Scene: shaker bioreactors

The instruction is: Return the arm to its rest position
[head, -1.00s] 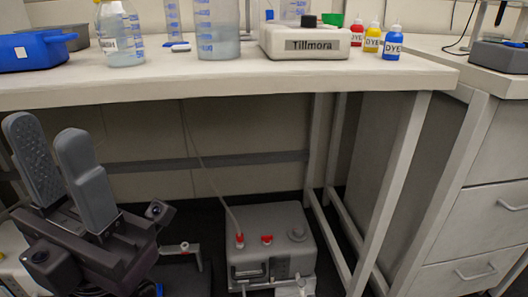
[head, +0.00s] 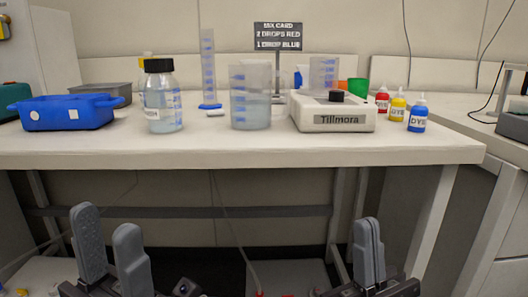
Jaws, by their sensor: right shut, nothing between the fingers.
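My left gripper (head: 106,222) is at the lower left of the head view, in front of the bench and below its top. Its two grey fingers point up and stand apart, with nothing between them. My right gripper (head: 367,224) is at the lower right of centre, also below the bench top. Its fingers point up and are together, holding nothing. Both grippers are clear of the things on the bench. The forearms are cut off by the bottom edge.
The white bench (head: 240,158) carries a blue tub (head: 68,114), a black-capped bottle (head: 162,100), a beaker (head: 250,98), the Tillmora device (head: 333,115) and red, yellow and blue dye bottles (head: 417,116). A mix card sign (head: 278,36) stands behind. Drawers are at the right.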

